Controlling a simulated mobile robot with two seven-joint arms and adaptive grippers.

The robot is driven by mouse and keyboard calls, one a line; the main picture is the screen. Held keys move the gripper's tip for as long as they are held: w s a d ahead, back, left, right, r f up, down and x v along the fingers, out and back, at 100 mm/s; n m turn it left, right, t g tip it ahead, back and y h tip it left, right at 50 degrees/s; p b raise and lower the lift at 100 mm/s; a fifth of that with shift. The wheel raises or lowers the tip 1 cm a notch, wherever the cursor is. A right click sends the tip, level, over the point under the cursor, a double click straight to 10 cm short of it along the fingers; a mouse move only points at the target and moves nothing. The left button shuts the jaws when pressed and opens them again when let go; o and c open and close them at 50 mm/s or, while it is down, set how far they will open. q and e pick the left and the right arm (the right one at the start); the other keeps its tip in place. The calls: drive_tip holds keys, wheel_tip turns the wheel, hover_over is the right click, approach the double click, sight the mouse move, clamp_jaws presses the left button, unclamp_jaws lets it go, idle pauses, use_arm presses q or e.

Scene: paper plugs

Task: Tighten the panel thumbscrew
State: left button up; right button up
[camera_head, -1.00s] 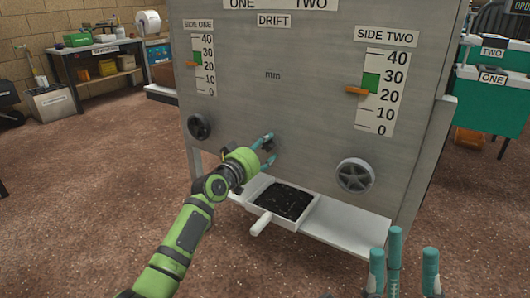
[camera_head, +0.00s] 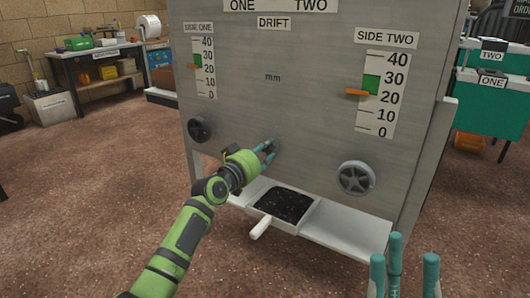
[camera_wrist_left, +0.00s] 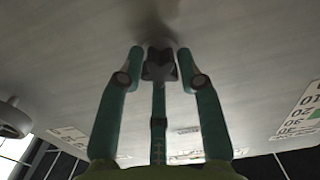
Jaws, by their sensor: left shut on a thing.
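The thumbscrew (camera_wrist_left: 159,66) is a dark lobed knob on the lower part of the grey metal panel (camera_head: 290,110). In the left wrist view it sits between the teal fingertips of my left gripper (camera_wrist_left: 160,62). The left gripper is shut on the thumbscrew. My right gripper (camera_head: 403,258) is at the bottom right of the head view, its teal fingers spread and empty, well away from the panel.
A dark handwheel (camera_head: 200,129) is left of the gripper and a grey handwheel (camera_head: 355,178) is right. A handled tray (camera_head: 262,226) of dark material sits on the ledge (camera_head: 345,232) below. Scales SIDE ONE (camera_head: 205,68) and SIDE TWO (camera_head: 385,95) have orange pointers.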

sight(266, 149)
use_arm(q)
drive_tip(key=m+b, duration=0.3)
drive_tip(key=m, duration=0.1)
drive_tip(key=shift+m, duration=0.3)
drive_tip(key=m, duration=0.9)
drive_tip(key=shift+r, duration=0.1)
drive_tip(key=o, duration=1.1)
drive_tip(key=p+v, duration=0.3)
drive_tip(key=shift+s+a+p, duration=0.25)
drive_tip(key=shift+s+p, duration=0.2)
drive_tip(key=shift+p, duration=0.2)
